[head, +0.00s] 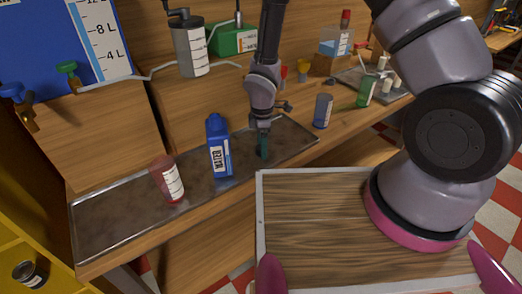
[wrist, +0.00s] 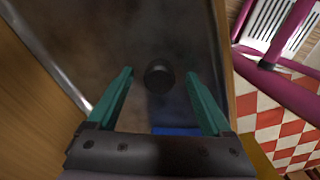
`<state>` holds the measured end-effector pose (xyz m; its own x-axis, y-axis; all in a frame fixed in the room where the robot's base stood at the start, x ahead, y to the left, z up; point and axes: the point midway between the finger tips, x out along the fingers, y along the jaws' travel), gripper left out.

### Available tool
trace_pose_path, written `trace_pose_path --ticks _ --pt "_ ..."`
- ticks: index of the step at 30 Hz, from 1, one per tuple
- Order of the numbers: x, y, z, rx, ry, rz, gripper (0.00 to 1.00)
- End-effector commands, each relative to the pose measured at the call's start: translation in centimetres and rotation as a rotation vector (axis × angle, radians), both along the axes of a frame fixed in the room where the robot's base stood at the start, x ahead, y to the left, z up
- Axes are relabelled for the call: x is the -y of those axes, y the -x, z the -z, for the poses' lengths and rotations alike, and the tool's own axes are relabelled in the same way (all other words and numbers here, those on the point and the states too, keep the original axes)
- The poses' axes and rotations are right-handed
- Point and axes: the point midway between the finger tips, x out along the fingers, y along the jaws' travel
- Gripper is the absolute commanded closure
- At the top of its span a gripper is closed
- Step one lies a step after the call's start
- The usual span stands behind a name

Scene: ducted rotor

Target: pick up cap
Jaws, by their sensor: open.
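A small dark round piece, which looks like the cap (wrist: 159,76), shows in the wrist view between the two fingertips, with a gap on each side. Its exact height under the tips cannot be told. My gripper (wrist: 160,74) has teal fingers spread apart and holds nothing. In the head view my gripper (head: 263,146) points down over the metal tray (head: 110,224), right of the blue bottle (head: 219,150). I cannot make out the dark piece in the head view.
A red translucent container (head: 167,180) stands on the tray at left. A blue cup (head: 322,110) and a green bottle (head: 366,91) stand to the right. A grey canister (head: 190,50) stands behind. The tray between the red container and its left end is clear.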

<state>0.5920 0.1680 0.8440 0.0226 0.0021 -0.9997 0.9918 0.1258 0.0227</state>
Motion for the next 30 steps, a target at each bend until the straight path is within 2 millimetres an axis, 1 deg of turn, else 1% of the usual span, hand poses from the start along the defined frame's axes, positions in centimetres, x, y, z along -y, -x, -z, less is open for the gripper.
trace_pose_path --ticks 3,8,11,12,15,25,28,30 --pt "0.0 0.0 0.5 0.001 -0.001 0.000 0.16" --pt "0.0 0.0 0.4 0.001 -0.001 0.000 0.16" --pt "0.0 0.0 0.4 0.001 -0.001 0.000 0.51" --pt "0.0 0.0 0.4 0.001 -0.001 0.000 0.66" --pt "0.0 0.0 0.4 0.001 -0.001 0.000 1.00" --pt "0.0 -0.1 0.1 0.001 -0.001 0.001 1.00" --pt "0.0 -0.1 -0.6 0.001 -0.001 0.002 1.00" --pt "-0.1 -0.1 -1.5 0.003 -0.003 0.001 1.00"
